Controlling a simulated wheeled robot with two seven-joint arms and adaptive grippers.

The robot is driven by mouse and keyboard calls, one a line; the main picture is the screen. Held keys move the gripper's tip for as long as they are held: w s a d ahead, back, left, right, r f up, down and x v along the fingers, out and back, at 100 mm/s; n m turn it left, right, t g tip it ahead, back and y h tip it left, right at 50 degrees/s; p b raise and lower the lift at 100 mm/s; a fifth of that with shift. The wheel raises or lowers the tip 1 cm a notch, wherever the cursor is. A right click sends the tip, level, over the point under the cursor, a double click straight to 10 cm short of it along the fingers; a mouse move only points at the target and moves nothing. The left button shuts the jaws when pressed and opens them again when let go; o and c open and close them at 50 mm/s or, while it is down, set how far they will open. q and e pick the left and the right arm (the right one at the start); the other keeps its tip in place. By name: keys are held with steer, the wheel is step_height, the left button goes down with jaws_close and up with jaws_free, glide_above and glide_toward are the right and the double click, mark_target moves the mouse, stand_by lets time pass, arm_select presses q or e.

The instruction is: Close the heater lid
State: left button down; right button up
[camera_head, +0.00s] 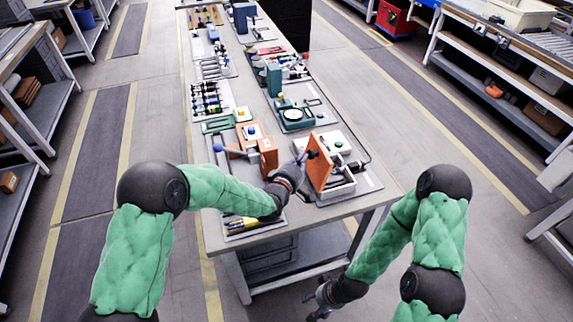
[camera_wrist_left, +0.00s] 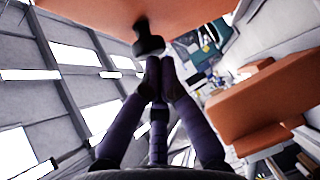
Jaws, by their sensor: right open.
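The heater (camera_head: 338,187) is a white box near the table's front right corner. Its orange lid (camera_head: 319,165) stands raised, nearly upright, on the box's left side. In the left wrist view the lid (camera_wrist_left: 90,10) fills the top, with a black knob (camera_wrist_left: 148,40) sticking out. My left gripper (camera_head: 301,158) is at the lid's left face. Its fingertips (camera_wrist_left: 158,66) are together, right by the knob, with no object seen between them; whether they touch it is unclear. My right gripper (camera_head: 320,299) is open and low, in front of the table, away from the heater.
An orange device (camera_head: 268,152) stands left of the lid, close to my left gripper. A tray with yellow-handled tools (camera_head: 243,224) lies at the front left. A green device with a round dial (camera_head: 292,115) stands behind the heater. Bare tabletop (camera_head: 310,222) shows in front.

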mark_target(324, 152)
arm_select(q)
steer(key=d+m+g+y+p, duration=0.1)
steer(key=d+p, duration=0.1)
steer(key=p, duration=0.1)
steer(key=w+d+m+g+y+p, duration=0.1)
steer(key=d+p, duration=0.2)
steer(key=p, duration=0.1)
steer(key=w+d+r+m+g+y+p, duration=0.1)
steer(key=d+y+p, duration=0.1)
steer(key=p, duration=0.2)
steer(key=shift+w+d+r+m, duration=0.1)
steer(key=shift+w+d+m, duration=0.05)
steer(key=shift+m, duration=0.15)
steer(key=w+d+f, duration=0.2)
steer(key=d+f, duration=0.3)
steer(key=d, duration=0.2)
steer(key=shift+w+f+g, duration=0.15)
steer(key=shift+w+g, duration=0.05)
steer(key=shift+g, duration=0.2)
steer(key=shift+d, duration=0.1)
